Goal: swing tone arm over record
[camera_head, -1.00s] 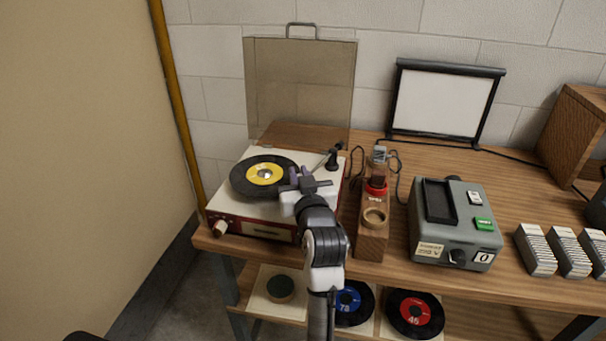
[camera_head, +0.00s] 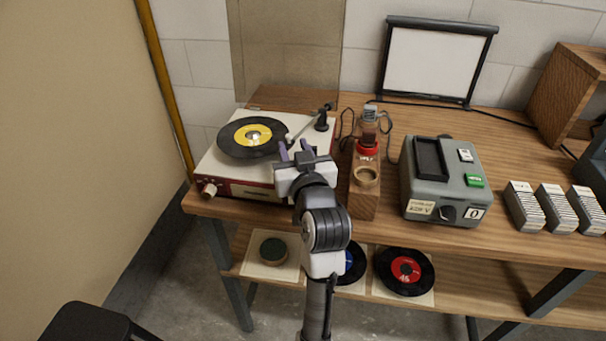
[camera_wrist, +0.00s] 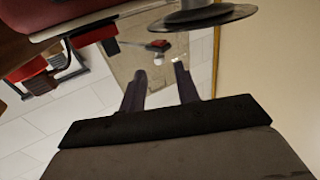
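The record player (camera_head: 262,172) is red and cream, at the left of the wooden bench. A black record with a yellow label (camera_head: 252,136) lies on it; the record's edge also shows in the wrist view (camera_wrist: 228,17). The tone arm (camera_head: 304,127) runs from its dark pivot at the back right toward the record's right edge. My gripper (camera_head: 294,147) is at the player's front right, its fingers pointing toward the tone arm's front end. The fingers (camera_wrist: 160,75) are apart, with nothing clearly held. A small white piece (camera_wrist: 158,61) shows just beyond the fingertips, probably the tone arm's end.
The player's clear lid (camera_head: 287,50) stands upright behind it. A wooden stand (camera_head: 363,197) with a red-collared part is close to the right of my gripper. A grey slide viewer (camera_head: 442,180), slide stacks (camera_head: 522,205) and a screen (camera_head: 437,62) are further right. Records lie on the lower shelf (camera_head: 480,282).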

